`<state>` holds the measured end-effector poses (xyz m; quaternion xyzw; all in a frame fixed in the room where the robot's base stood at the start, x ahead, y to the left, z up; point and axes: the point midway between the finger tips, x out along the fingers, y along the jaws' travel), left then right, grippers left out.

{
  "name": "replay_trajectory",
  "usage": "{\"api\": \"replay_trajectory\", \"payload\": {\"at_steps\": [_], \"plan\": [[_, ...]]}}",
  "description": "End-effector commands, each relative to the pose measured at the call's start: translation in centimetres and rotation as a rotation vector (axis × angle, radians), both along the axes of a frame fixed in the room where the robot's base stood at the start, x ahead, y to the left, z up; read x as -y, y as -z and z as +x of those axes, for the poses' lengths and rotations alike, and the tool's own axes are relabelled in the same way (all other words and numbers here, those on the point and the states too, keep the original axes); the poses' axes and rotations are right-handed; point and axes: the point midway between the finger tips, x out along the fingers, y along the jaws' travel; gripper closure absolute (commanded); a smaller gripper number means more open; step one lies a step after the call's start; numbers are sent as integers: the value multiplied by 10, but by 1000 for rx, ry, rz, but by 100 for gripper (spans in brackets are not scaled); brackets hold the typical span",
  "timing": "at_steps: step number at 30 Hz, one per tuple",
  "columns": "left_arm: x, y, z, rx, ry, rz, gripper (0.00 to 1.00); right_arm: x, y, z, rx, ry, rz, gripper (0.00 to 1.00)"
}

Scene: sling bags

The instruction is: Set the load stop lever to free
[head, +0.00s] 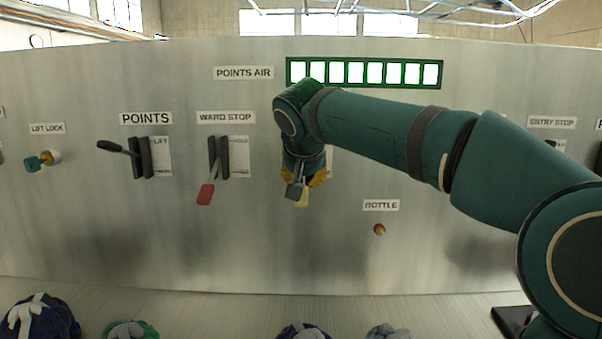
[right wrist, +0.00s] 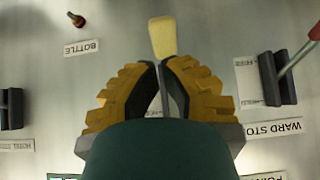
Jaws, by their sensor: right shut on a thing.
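A lever with a cream handle (head: 302,201) stands on the grey panel between the ward stop and bottle controls, its handle hanging down. My arm hides its name plate, so I cannot read whether it is the load stop. My right gripper (head: 302,181) is shut on this lever. In the right wrist view, the orange finger pads (right wrist: 162,85) close around the metal shaft, with the cream handle (right wrist: 163,37) sticking out beyond them. The slot and position marks of this lever are hidden. My left gripper is not in view.
The red ward stop lever (head: 206,193) stands just left of my gripper, and the black points lever (head: 113,147) is farther left. A small bottle knob (head: 379,229) is at lower right. Lit green-framed windows (head: 365,72) are above. Several bags (head: 40,316) lie below the panel.

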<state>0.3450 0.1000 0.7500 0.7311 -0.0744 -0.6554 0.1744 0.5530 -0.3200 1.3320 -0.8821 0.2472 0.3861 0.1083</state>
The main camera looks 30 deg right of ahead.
Motion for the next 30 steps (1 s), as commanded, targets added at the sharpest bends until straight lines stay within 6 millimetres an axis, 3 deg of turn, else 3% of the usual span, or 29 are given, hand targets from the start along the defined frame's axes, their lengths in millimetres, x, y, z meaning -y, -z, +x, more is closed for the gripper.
{"api": "replay_trajectory", "payload": {"at_steps": [1,9,15,30], "plan": [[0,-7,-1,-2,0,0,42,-1,-9,-4,2,-1,1,100],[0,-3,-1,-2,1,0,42,-31,-25,-52,0,-2,1,100],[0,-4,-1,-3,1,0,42,-44,-33,-73,0,-2,1,100],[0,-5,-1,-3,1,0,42,-48,-36,-80,-1,0,1,100]]}}
